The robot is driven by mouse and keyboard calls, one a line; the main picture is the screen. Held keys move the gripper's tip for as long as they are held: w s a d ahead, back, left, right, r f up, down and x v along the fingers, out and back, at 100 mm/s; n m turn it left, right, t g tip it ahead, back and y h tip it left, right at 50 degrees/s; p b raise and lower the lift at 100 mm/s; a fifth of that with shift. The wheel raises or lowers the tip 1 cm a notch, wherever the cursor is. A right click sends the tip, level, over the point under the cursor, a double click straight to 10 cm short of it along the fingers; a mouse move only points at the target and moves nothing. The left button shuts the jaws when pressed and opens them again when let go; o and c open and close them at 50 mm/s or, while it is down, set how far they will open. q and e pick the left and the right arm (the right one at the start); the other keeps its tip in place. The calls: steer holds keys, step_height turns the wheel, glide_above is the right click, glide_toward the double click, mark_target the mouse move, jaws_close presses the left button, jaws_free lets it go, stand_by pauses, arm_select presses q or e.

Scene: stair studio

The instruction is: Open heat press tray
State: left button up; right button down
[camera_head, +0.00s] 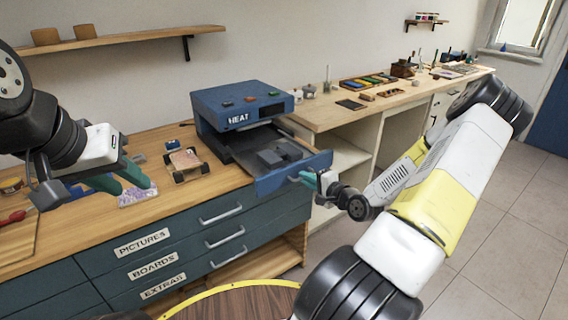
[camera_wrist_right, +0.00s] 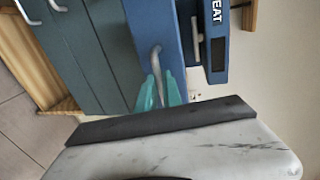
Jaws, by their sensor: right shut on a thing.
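The blue heat press (camera_head: 240,105), marked HEAT, stands on the wooden counter. Its tray (camera_head: 265,183) is slid out toward the front, with dark grey blocks (camera_head: 279,155) on it. My right gripper (camera_head: 310,178) is at the tray's front face and shut on the tray handle (camera_wrist_right: 156,60). In the right wrist view, its teal fingers (camera_wrist_right: 160,92) are on either side of the grey handle bar. My left gripper (camera_head: 134,189) hangs over the left part of the counter. Its teal fingers are apart, with nothing seen held between them.
A small wooden item (camera_head: 185,162) and a patterned pile (camera_head: 138,195) lie on the counter left of the press. Drawers labelled PICTURES, BOARDS and EXTRAS (camera_head: 162,287) are below. A round wooden top (camera_head: 235,303) is in front. A side counter (camera_head: 340,112) holds tools.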

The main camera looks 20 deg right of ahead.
steer(key=shift+s+d, duration=0.2)
steer(key=shift+s, duration=0.35)
steer(key=c, duration=1.5)
jaws_free()
steer(key=v, duration=0.7)
steer(key=shift+s+d, duration=0.1)
steer(key=shift+s, duration=0.25)
steer(key=shift+w, duration=0.1)
